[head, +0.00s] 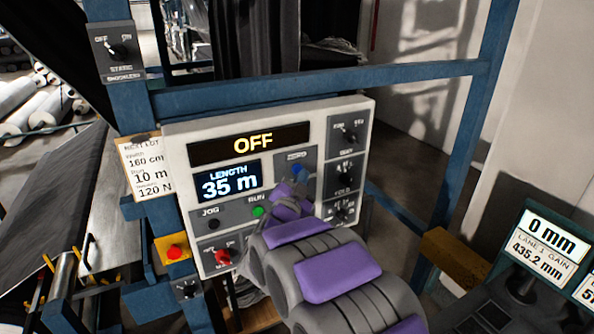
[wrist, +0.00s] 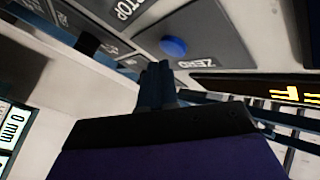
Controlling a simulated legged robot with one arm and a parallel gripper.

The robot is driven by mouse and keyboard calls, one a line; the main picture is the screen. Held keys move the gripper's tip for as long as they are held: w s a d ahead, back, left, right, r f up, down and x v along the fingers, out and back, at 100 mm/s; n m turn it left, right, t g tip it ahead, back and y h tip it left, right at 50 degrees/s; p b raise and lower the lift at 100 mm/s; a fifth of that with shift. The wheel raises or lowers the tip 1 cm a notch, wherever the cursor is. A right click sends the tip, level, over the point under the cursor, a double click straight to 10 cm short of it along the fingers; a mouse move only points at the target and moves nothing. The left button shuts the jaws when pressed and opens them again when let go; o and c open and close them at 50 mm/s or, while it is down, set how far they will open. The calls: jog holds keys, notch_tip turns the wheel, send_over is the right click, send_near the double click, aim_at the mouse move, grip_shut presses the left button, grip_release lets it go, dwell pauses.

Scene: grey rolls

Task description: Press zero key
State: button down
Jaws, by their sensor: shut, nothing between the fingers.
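The zero key is a round blue button (wrist: 173,47) beside the upside-down label ZERO in the wrist view. In the head view the ZERO label (head: 297,156) is at the panel's upper middle, with the blue key just below it, partly hidden by my arm's end. My gripper (wrist: 155,72) is shut and empty, its dark fingertips just below the key in the wrist picture. I cannot tell whether they touch it. The control panel (head: 180,150) shows OFF on its upper display (head: 252,143) and LENGTH 35 m on the lower display (head: 228,181).
A green RUN button (head: 258,211), a JOG button (head: 213,224) and a red switch (head: 223,258) lie close by. Rotary knobs (head: 345,172) line the panel's right side. Blue frame bars (head: 320,90) surround it. A red button on a yellow box (head: 174,252) is at left.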

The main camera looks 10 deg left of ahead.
jog(key=shift+w, duration=0.1)
dwell(0.7)
jog(key=shift+w+a+r, duration=0.1)
jog(key=shift+w+a, duration=0.1)
jog(key=shift+w+a+p, duration=0.2)
jog(key=shift+w+p, duration=0.15)
dwell(0.9)
jog(key=shift+s, duration=0.1)
jog(key=shift+s+d+b, duration=0.45)
jog(key=shift+s, duration=0.15)
dwell(0.3)
jog(key=s+d+b, duration=0.1)
jog(key=s, duration=0.1)
jog(key=s+d+b, duration=0.1)
jog(key=s+d, duration=0.1)
jog(key=shift+s, duration=0.1)
dwell(0.3)
